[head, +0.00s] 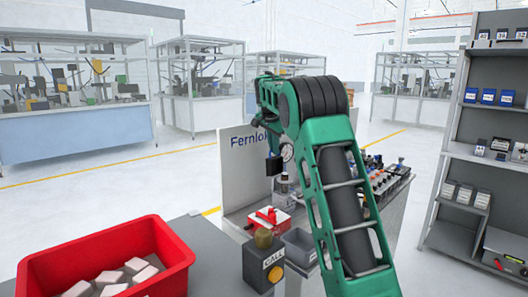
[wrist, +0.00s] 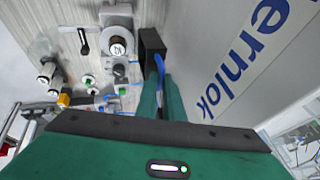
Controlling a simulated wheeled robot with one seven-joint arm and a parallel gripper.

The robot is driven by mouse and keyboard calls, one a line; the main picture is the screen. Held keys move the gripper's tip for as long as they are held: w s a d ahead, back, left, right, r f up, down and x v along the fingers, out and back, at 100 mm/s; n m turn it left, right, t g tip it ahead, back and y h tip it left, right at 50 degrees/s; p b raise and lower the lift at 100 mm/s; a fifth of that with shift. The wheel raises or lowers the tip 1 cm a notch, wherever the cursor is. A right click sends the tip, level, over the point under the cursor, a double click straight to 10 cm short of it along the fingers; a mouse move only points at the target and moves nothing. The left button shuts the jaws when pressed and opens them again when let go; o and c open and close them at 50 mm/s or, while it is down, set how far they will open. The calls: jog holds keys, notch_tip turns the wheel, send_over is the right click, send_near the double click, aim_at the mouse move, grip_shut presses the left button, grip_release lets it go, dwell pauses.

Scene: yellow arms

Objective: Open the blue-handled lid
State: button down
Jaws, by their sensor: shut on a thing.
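The blue handle (wrist: 159,67) shows in the wrist view as a slim blue bar beside a small black box (wrist: 152,42). The green fingers of my gripper (wrist: 160,82) are shut on this handle. The box sits against the white panel. In the head view a dark box (head: 274,166) shows at the panel, below the end of my green arm. The handle and fingertips cannot be made out there. Whether the lid stands open or closed cannot be told.
The white panel (head: 236,160) with blue lettering stands close beside my gripper. A round gauge (wrist: 117,47), knobs and valves crowd the other side. A red crate (head: 107,255) of pale blocks stands at lower left. A grey shelf (head: 460,150) is at right.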

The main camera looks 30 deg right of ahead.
jog(key=shift+w, duration=0.35)
dwell(0.3)
jog(key=c, duration=1.9)
grip_release()
jog(key=v, duration=1)
jog(key=shift+a+r, duration=0.15)
jog(key=shift+r, duration=0.15)
